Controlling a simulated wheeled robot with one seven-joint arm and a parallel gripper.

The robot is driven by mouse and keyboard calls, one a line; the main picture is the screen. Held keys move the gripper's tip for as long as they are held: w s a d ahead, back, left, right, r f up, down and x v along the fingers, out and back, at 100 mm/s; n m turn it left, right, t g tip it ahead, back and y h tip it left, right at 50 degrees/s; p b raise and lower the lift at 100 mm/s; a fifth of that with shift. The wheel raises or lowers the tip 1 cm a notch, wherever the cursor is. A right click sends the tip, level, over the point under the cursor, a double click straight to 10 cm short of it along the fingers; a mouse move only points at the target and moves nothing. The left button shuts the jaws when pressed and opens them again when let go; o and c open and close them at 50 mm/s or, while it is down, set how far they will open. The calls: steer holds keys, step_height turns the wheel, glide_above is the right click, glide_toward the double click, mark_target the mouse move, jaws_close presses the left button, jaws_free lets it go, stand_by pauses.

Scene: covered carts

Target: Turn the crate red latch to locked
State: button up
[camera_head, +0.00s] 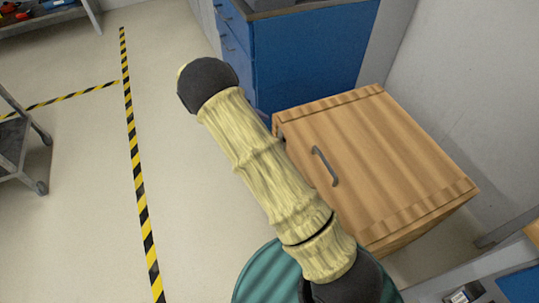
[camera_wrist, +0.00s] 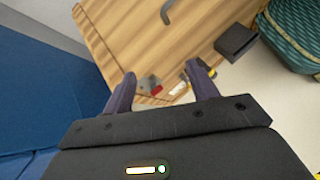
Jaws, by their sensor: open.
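The wooden crate (camera_head: 385,165) stands at the right in the head view, with a dark curved handle (camera_head: 325,166) on its lid. Its wood (camera_wrist: 130,35) fills the upper middle of the wrist view. A small red piece (camera_wrist: 157,90), likely the red latch, shows beside a grey plate (camera_wrist: 147,82) low on the crate's side. Which way it is turned is too small to tell. My gripper (camera_wrist: 160,70) is open, and the red piece shows between its two dark fingers with nothing held. The gripper is hidden in the head view.
A blue cabinet (camera_head: 300,55) stands close behind the crate, and a grey wall (camera_head: 470,90) is at its right. A dark box (camera_wrist: 236,42) shows right of the fingers. Open floor (camera_head: 185,200) with yellow-black tape lies left. A grey cart (camera_head: 18,145) stands far left.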

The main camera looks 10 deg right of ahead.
steer(key=w+a+f+n+t+h+b, duration=0.1)
steer(key=a+f+n+t+h+b, duration=0.1)
steer(key=a+f+b, duration=0.4)
steer(key=w+a+f+n+t+h+b, duration=0.2)
steer(key=a+f+h+b, duration=0.3)
steer(key=f, duration=0.9)
steer(key=a+n+b, duration=0.1)
steer(key=b, duration=0.2)
steer(key=shift+w+a+t, duration=0.15)
steer(key=shift+w+t, duration=0.1)
steer(key=shift+t, duration=0.15)
steer(key=w+d+b, duration=0.3)
steer(key=d+b, duration=0.1)
steer(key=d, duration=1.3)
steer(key=shift+w, duration=0.15)
steer(key=shift+d, duration=0.1)
steer(key=c, duration=1)
